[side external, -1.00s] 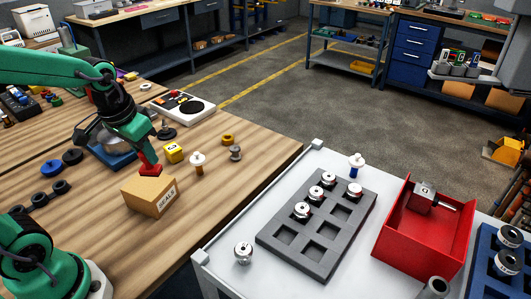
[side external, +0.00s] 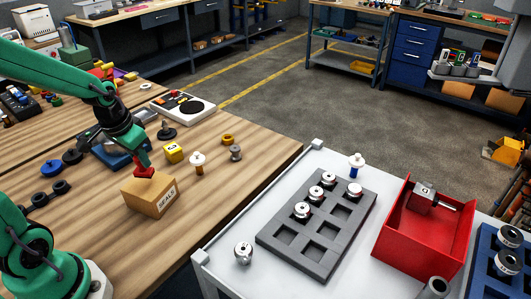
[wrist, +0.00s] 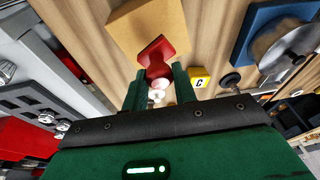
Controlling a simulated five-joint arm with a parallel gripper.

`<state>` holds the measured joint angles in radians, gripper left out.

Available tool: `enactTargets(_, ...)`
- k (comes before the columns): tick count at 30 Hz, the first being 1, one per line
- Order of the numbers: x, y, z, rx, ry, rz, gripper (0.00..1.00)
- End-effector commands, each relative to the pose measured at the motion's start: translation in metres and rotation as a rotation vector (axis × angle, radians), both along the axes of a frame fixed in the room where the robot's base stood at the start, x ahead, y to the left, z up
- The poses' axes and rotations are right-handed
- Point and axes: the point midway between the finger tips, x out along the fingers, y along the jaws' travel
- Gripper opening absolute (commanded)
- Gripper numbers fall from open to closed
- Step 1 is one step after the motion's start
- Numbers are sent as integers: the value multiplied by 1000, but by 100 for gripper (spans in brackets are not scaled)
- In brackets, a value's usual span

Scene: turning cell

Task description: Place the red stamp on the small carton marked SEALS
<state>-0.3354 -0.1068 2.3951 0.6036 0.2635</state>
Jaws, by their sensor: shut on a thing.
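The red stamp (side external: 145,173) is held in my gripper (side external: 142,160), with its red base facing down over the top of the small carton marked SEALS (side external: 151,198). In the wrist view my two green fingers (wrist: 158,76) close around the red stamp (wrist: 155,50). The stamp overlaps the near edge of the brown carton (wrist: 130,30) there. In the side view its base looks at or very close to the carton's top; I cannot tell whether it touches.
A yellow cube (side external: 173,153) and a white-topped peg (side external: 198,162) stand just right of the carton. A blue scale-like device (side external: 125,155) is behind it. Black rings (side external: 41,199) lie to the left. The wooden bench in front of the carton is clear.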

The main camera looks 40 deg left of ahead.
Motion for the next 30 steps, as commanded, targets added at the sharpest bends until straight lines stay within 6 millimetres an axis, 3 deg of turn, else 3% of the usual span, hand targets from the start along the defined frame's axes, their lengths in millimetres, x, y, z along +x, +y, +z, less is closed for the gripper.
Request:
enactTargets(7, 0, 0, -24, -1, 3, 0, 5)
enactTargets(21, 0, 0, -29, 0, 1, 0, 5)
enactTargets(22, -1, 0, -30, -1, 1, 0, 29)
enactTargets(25, 0, 0, -29, 0, 1, 0, 49)
enactTargets(30, 0, 0, -29, 0, 1, 0, 49)
